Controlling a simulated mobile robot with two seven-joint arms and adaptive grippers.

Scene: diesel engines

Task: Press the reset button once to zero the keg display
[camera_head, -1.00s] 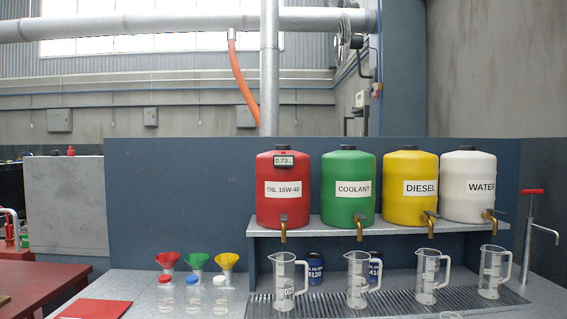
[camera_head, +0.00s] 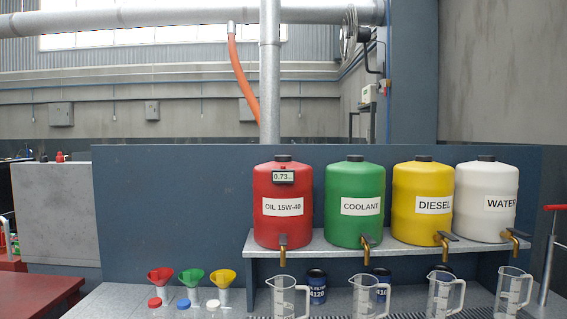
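The keg display (camera_head: 284,177) is a small dark box with a pale screen on the upper front of the red OIL 15W-40 keg (camera_head: 283,228). It reads about 0.73; its last characters are too small to read. A separate reset button cannot be made out at this size. The red keg stands at the left end of the grey shelf (camera_head: 300,250), with a brass tap below it. Neither of my grippers shows in the head view.
Green coolant (camera_head: 353,228), yellow diesel (camera_head: 422,180) and white water (camera_head: 487,180) kegs stand to the right. Clear measuring jugs (camera_head: 284,300) stand below the taps. Red, green and yellow funnels (camera_head: 193,278) and capped bottles stand left. A red-handled pump (camera_head: 553,240) is at far right.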

